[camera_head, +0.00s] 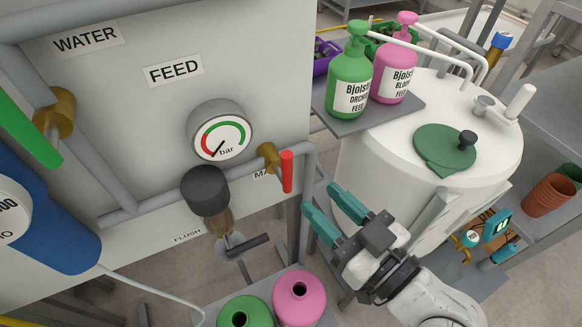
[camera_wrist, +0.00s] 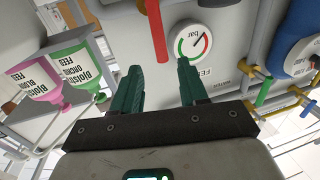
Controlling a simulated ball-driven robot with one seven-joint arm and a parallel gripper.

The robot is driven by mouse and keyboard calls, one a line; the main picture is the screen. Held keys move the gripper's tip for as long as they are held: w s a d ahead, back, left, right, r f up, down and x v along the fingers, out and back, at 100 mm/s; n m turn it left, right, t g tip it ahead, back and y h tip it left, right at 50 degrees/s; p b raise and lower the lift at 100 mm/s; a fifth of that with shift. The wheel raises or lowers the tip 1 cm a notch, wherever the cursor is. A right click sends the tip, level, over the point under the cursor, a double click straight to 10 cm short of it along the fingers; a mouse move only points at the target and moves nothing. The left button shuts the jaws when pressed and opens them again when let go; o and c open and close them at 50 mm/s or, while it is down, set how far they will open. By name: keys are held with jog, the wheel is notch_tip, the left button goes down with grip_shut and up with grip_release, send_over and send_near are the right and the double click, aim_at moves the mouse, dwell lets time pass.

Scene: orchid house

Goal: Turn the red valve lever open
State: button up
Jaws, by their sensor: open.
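The red valve lever (camera_head: 287,172) hangs down from a brass valve (camera_head: 268,156) on a grey pipe, right of the gauge. In the wrist view the red lever (camera_wrist: 157,32) appears upside down at the top, ahead of my fingers and roughly between them. My gripper (camera_head: 320,203) is open, with two teal fingers, to the lower right of the lever and apart from it. In the wrist view my gripper (camera_wrist: 161,75) has nothing between its fingers.
The pressure gauge (camera_head: 221,130) is left of the lever, with a black-capped fitting (camera_head: 206,190) below it. A green lever (camera_head: 27,130) is at far left. Green and pink pump bottles (camera_head: 350,80) stand on a shelf behind. A white tank (camera_head: 395,130) stands at right.

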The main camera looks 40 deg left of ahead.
aim_at(291, 170)
jog(key=a+p, duration=0.1)
jog(key=a, duration=0.2)
jog(key=w+a, duration=0.1)
jog(key=a, duration=0.2)
jog(key=w+a+p, duration=0.1)
jog(key=a, duration=0.3)
jog(key=shift+p, duration=0.3)
jog(key=shift+c, duration=0.4)
grip_shut()
